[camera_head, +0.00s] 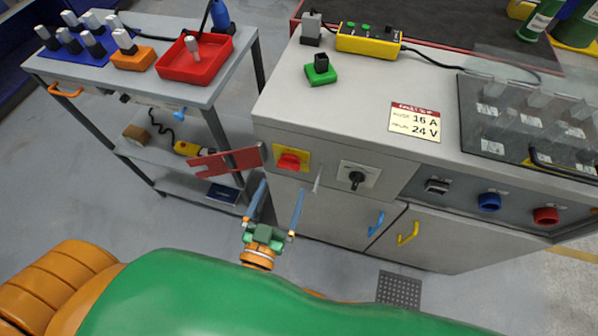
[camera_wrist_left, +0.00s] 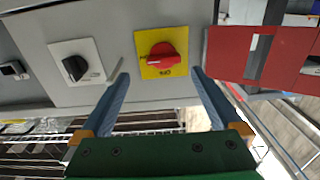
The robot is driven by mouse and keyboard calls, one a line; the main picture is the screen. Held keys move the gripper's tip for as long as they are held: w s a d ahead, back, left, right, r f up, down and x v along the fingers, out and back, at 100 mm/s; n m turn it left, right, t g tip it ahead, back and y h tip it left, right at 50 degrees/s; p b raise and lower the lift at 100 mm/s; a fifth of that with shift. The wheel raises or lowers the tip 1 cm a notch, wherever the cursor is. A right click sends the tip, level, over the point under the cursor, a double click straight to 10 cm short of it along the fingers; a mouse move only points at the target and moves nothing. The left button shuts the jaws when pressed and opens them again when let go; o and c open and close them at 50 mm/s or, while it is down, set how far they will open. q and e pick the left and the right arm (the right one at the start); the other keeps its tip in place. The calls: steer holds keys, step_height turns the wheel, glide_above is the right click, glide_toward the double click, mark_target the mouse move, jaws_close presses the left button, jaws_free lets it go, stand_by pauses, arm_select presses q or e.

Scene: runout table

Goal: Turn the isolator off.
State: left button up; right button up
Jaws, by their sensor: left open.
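The isolator is a red rotary knob (camera_head: 289,161) on a yellow plate (camera_head: 303,152), on the front of the grey console. In the left wrist view the red knob (camera_wrist_left: 163,56) lies near the top middle, on its yellow plate (camera_wrist_left: 143,70). Its pointer position is hard to read. My left gripper (camera_head: 282,187) has two blue fingers, wide apart and empty. In the left wrist view the fingers of my left gripper (camera_wrist_left: 160,76) point at the yellow plate, one on each side of the knob's line. They appear short of the knob. My right gripper is out of view.
A red slotted plate (camera_head: 225,160) sticks out left of the isolator, close to the left gripper. A black rotary switch (camera_head: 357,178) on a white plate sits right of it. Blue (camera_head: 376,222) and yellow (camera_head: 407,234) door handles are below. A trolley (camera_head: 150,85) stands at left.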

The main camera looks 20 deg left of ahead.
mark_target(287, 169)
arm_select(q)
steer(key=w, duration=0.6)
steer(key=shift+w+a, duration=0.15)
steer(key=shift+a, duration=0.05)
steer(key=c, duration=1.4)
